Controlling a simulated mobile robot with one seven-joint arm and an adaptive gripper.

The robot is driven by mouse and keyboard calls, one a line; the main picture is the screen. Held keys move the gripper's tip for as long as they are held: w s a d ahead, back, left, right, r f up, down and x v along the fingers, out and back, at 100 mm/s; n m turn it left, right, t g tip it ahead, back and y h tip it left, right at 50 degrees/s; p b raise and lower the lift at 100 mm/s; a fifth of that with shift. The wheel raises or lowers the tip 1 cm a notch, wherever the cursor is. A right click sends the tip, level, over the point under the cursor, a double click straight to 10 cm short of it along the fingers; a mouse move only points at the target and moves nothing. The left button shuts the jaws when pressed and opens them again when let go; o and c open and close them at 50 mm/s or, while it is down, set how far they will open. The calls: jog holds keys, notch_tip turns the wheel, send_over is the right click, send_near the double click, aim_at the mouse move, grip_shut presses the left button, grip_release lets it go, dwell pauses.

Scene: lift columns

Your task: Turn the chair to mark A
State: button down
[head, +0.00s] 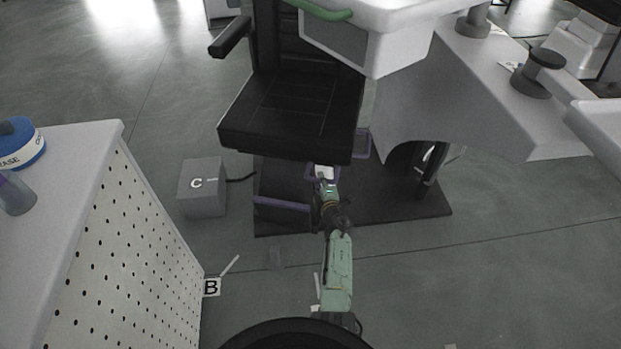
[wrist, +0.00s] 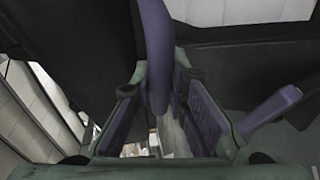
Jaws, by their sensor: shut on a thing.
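The black chair (head: 290,108) stands upright in the middle of the head view, its seat front facing me and an armrest at its left. Purple bars show under the seat: one low at the left (head: 283,204) and one at the right (head: 362,143). My gripper (head: 323,173) is under the front right of the seat. In the wrist view, a curved purple bar (wrist: 152,45) runs down between the jaws of my gripper (wrist: 160,112), which is shut on it. The bar's lower end is partly hidden. A floor mark B (head: 211,287) shows; I see no mark A.
A grey box marked C (head: 197,184) stands left of the chair's dark base plate (head: 420,209). A perforated cabinet (head: 135,240) fills the lower left. A white and grey unit (head: 450,100) with a green handle (head: 325,12) overhangs at the right. Floor at the lower right is mostly clear.

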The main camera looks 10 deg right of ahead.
jog(key=w+d+n+y+b, duration=0.1)
jog(key=d+n+y+b, duration=0.1)
jog(key=d+b, duration=0.4)
jog(key=w+d+n+g+y+b, duration=0.1)
jog(key=w+d+n+y+b, duration=0.1)
jog(key=d+b, duration=0.4)
jog(key=shift+w+d+y, duration=0.3)
jog(key=shift+y, duration=0.3)
jog(key=shift+r, duration=0.2)
jog(key=c, duration=1.8)
grip_release()
jog(key=shift+w+d+f, duration=0.1)
jog(key=shift+o, duration=1.2)
jog(key=shift+f, duration=0.1)
jog(key=shift+s, duration=0.2)
